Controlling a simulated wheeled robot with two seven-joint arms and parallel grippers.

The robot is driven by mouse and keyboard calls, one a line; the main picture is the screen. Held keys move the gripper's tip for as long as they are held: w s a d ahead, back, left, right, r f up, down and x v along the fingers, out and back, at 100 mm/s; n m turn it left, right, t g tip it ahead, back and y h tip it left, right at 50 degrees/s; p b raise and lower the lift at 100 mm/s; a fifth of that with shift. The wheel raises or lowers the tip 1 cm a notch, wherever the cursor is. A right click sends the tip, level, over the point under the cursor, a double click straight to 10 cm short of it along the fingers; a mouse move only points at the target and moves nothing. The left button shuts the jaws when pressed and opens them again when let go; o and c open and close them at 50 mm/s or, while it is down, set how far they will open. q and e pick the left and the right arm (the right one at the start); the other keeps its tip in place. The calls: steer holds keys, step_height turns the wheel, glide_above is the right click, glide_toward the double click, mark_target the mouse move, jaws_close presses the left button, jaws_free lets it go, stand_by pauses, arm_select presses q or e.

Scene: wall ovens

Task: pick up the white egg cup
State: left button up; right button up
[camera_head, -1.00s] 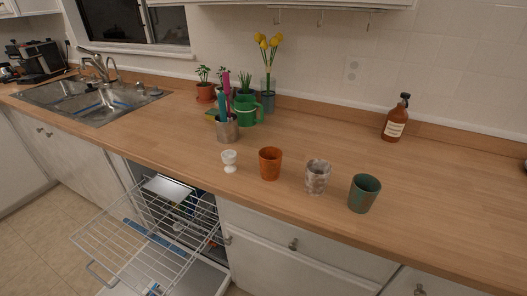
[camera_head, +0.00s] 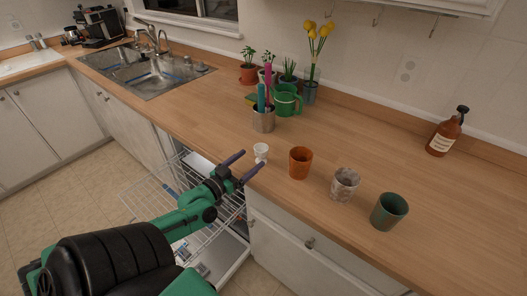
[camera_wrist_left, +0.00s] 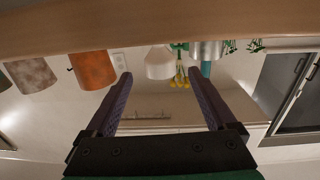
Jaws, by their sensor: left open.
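The white egg cup (camera_head: 261,151) stands upright near the front edge of the wooden counter, left of the orange cup. My left gripper (camera_head: 251,160) is open and empty at the counter's front edge, with its fingertips pointing toward the egg cup. The nearer finger partly overlaps the cup's base in the head view. In the left wrist view, which looks upside down, the egg cup (camera_wrist_left: 159,64) shows between and beyond the two open fingers (camera_wrist_left: 161,74). My right gripper is not in view.
The orange cup (camera_head: 300,163), a marbled cup (camera_head: 344,185) and a green cup (camera_head: 389,211) stand in a row to the right. A metal holder (camera_head: 263,121) with utensils stands behind the egg cup. The open dishwasher rack (camera_head: 150,203) is below the counter edge.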

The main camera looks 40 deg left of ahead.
mark_target(257, 155)
arm_select(q)
steer(key=shift+w, duration=0.7)
steer(key=w, duration=0.4)
steer(key=shift+w+p, duration=0.25)
steer(key=shift+p, duration=0.05)
steer(key=shift+w+f, duration=0.1)
steer(key=shift+w, duration=0.35)
steer(key=shift+s+d, duration=0.1)
steer(key=shift+s, duration=0.1)
steer(key=c, duration=0.9)
jaws_close()
